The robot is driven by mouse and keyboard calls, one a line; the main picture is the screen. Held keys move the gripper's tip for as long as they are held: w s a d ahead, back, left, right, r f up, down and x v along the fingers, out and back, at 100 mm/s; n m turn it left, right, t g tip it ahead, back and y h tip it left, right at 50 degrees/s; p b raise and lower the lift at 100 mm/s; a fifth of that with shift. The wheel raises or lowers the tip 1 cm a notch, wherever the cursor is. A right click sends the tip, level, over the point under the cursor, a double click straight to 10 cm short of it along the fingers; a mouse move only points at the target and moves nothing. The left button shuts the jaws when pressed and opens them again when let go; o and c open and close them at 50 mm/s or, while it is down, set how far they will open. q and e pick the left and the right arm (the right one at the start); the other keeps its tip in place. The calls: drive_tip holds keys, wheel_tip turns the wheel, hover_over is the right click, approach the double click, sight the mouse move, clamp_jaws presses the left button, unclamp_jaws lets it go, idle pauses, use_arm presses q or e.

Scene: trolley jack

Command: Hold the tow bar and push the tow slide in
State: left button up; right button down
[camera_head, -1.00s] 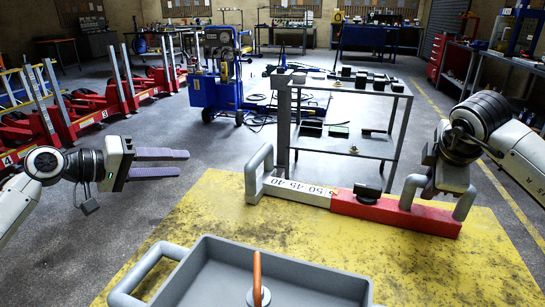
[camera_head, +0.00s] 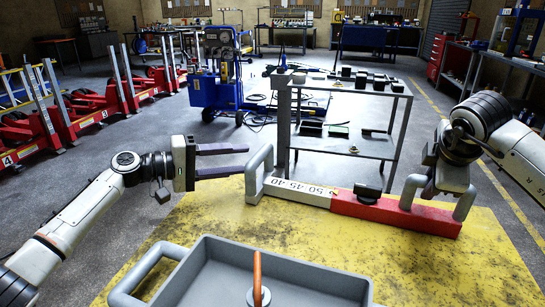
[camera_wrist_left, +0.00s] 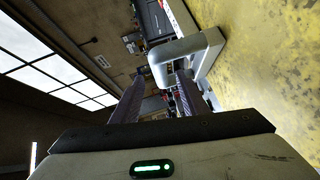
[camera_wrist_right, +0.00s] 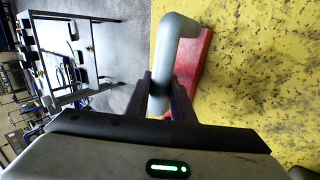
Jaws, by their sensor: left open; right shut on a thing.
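The red tow bar (camera_head: 390,215) lies on the yellow surface, with a grey handle (camera_head: 411,190) at its right end. My right gripper (camera_head: 440,188) is shut on this handle; the right wrist view shows its fingers (camera_wrist_right: 163,95) on both sides of the grey tube (camera_wrist_right: 178,35). The pale tow slide (camera_head: 296,190), marked with numbers, sticks out of the bar's left end and carries a grey handle (camera_head: 257,172). My left gripper (camera_head: 246,159) is open and empty, its fingertips just left of the slide's handle. That handle (camera_wrist_left: 180,50) also shows beyond the fingers in the left wrist view.
A grey tray (camera_head: 215,275) with an orange-handled item (camera_head: 258,280) stands in front. A black knob (camera_head: 367,193) sits on the bar. Behind is a metal trolley (camera_head: 345,105) with dark parts. The yellow surface (camera_head: 480,255) is clear at front right.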

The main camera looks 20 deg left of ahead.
use_arm(q)
drive_tip(key=x, duration=1)
drive_tip(key=shift+d, duration=0.1)
drive_tip(key=shift+f, duration=0.1)
clamp_jaws()
